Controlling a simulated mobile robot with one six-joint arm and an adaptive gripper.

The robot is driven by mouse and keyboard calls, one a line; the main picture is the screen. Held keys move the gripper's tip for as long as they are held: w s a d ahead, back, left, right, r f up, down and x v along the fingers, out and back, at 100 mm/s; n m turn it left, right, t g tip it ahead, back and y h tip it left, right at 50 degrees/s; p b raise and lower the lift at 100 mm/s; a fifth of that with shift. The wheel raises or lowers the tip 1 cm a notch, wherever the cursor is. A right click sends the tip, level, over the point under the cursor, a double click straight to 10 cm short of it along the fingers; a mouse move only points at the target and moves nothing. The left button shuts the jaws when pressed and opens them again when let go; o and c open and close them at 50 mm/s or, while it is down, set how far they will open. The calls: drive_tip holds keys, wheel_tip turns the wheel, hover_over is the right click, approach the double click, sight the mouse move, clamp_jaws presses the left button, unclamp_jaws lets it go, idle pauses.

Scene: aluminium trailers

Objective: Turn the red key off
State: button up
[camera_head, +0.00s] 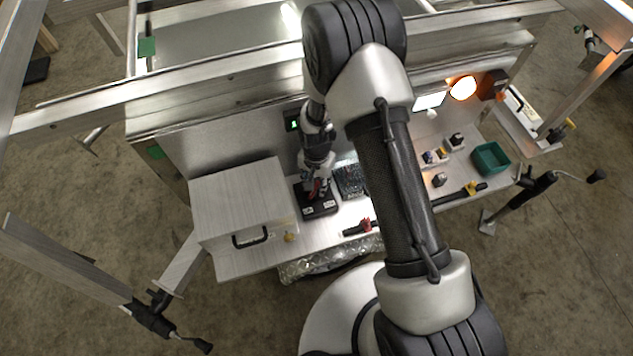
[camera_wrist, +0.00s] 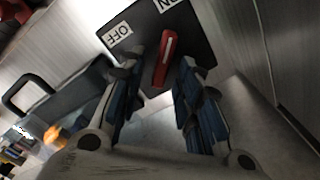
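The black switch box (camera_head: 318,208) lies on the silver shelf in the head view. In the wrist view the box (camera_wrist: 195,38) carries a white OFF label (camera_wrist: 118,33) and a white ON label (camera_wrist: 166,3), cut by the top edge. The red key (camera_wrist: 164,58) stands between them, its upper end towards ON. My gripper (camera_wrist: 160,68) is open, with one blue-padded finger on each side of the key and gaps visible; I cannot tell whether either touches it. In the head view my gripper (camera_head: 317,182) is over the box and partly hides the key.
A silver case (camera_head: 243,205) with a black handle stands close left of the box. A red-and-black tool (camera_head: 360,227) lies to its right. A green bin (camera_head: 490,158) and several small blocks sit farther right. My arm hides the shelf's middle.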

drive_tip(key=shift+c, duration=0.4)
clamp_jaws()
idle(0.4)
drive_tip(key=n, duration=0.4)
drive_tip(key=n+b, duration=0.1)
drive_tip(key=n, duration=0.1)
drive_tip(key=shift+w+a+n, duration=0.1)
drive_tip(key=shift+a+n, duration=0.2)
drive_tip(key=shift+a, duration=0.1)
drive_tip(key=n, duration=0.5)
drive_tip(key=shift+a, duration=0.35)
drive_tip(key=n, duration=0.6)
drive_tip(key=shift+s+a, duration=0.3)
drive_tip(key=shift+s, duration=0.1)
drive_tip(key=shift+n, duration=0.3)
drive_tip(key=shift+o, duration=0.4)
unclamp_jaws()
drive_tip(key=shift+b, duration=0.3)
